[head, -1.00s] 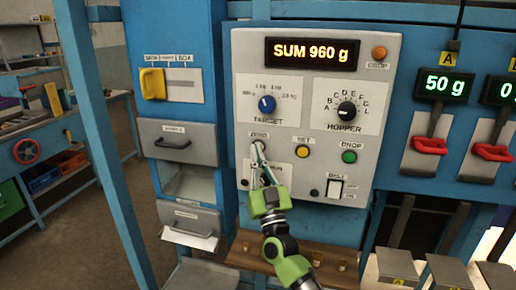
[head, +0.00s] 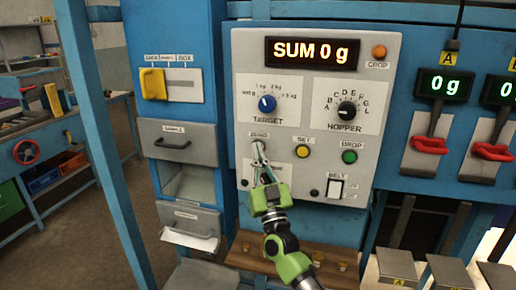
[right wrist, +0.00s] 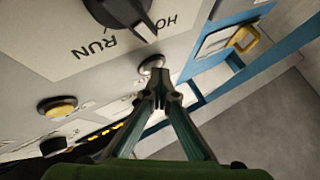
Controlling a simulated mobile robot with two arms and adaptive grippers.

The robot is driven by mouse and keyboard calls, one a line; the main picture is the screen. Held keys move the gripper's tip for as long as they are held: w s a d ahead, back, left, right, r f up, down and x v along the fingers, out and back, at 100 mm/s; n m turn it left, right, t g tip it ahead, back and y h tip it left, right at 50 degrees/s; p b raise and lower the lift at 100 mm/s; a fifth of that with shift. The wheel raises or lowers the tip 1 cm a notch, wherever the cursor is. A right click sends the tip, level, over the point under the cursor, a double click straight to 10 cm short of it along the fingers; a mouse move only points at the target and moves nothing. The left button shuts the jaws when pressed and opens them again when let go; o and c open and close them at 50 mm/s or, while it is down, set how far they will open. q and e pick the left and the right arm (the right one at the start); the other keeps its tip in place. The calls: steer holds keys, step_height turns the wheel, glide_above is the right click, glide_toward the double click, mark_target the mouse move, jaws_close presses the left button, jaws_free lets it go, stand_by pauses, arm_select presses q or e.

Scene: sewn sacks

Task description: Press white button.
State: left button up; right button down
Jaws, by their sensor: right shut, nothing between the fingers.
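The white button (head: 258,144) is under the ZERO label on the grey control panel (head: 315,190). In the right wrist view the button (right wrist: 151,65) looks pale and round, just beyond my fingertips. My right gripper (head: 259,158) is shut and empty, with its tips at the lower edge of the button and partly covering it. The shut tips (right wrist: 159,82) also show in the right wrist view; I cannot tell if they touch the button. The display (head: 312,51) reads SUM 0 g. My left gripper is not in view.
A yellow SET button (head: 302,151) and a green DROP button (head: 349,156) sit to the right. The TARGET knob (head: 267,103) and HOPPER knob (head: 346,110) are above. The orange button (head: 379,52) is at the top right. Red levers (head: 429,145) stand farther right.

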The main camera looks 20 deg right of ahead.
steer(key=shift+s, duration=0.1)
steer(key=shift+s+a+p, duration=0.45)
steer(key=shift+s+p, duration=0.15)
steer(key=shift+s, duration=0.05)
steer(key=s+a+p, duration=0.1)
steer(key=s, duration=0.1)
steer(key=s+a+p, duration=0.1)
steer(key=s+p, duration=0.1)
steer(key=shift+a, duration=0.4)
stand_by(0.6)
